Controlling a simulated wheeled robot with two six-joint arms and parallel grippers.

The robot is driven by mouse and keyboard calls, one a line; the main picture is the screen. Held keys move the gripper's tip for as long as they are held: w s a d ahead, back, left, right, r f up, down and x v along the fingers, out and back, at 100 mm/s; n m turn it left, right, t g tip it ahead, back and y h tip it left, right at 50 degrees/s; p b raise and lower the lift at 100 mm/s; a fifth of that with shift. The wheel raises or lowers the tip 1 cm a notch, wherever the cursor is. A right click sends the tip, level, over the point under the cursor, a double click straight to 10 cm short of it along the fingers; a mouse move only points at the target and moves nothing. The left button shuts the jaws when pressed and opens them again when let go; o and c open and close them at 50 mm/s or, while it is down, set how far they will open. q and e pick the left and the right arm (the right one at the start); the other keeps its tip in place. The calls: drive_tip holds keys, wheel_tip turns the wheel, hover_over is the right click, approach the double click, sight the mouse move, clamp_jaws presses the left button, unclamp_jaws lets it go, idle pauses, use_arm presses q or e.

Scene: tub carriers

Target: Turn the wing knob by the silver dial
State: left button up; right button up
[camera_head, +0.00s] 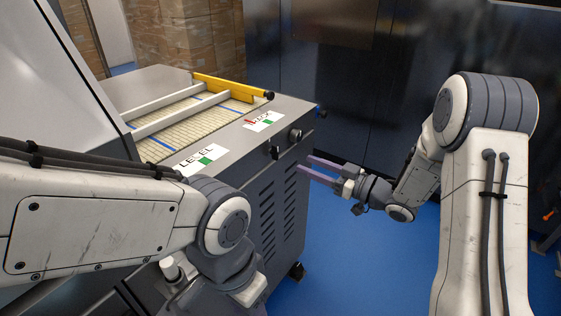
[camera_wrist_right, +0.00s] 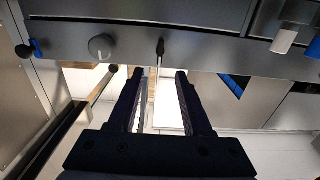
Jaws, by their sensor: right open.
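The wing knob (camera_head: 275,153) is a small black knob on the front panel of the grey machine. The silver dial (camera_head: 295,134) is a round knob on the same panel, to its right. My right gripper (camera_head: 309,167) is open and empty in front of the panel, apart from both. In the right wrist view, the wing knob (camera_wrist_right: 160,47) appears as a narrow dark shape beyond the gap between the open fingertips (camera_wrist_right: 160,74). The silver dial (camera_wrist_right: 101,46) shows left of it there. My left arm crosses the lower left; its gripper is out of sight.
The machine top (camera_head: 300,105) carries LEVEL (camera_head: 199,159) and second (camera_head: 263,121) label plates, and a yellow bar (camera_head: 232,86) beside a slatted conveyor. A black knob with a blue part (camera_head: 320,112) sits at the far corner. Blue floor (camera_head: 345,250) lies open right of the machine.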

sight(278, 152)
drive_tip(key=x, duration=0.9)
drive_tip(key=shift+w+a, duration=0.2)
drive_tip(key=shift+a, duration=0.15)
clamp_jaws()
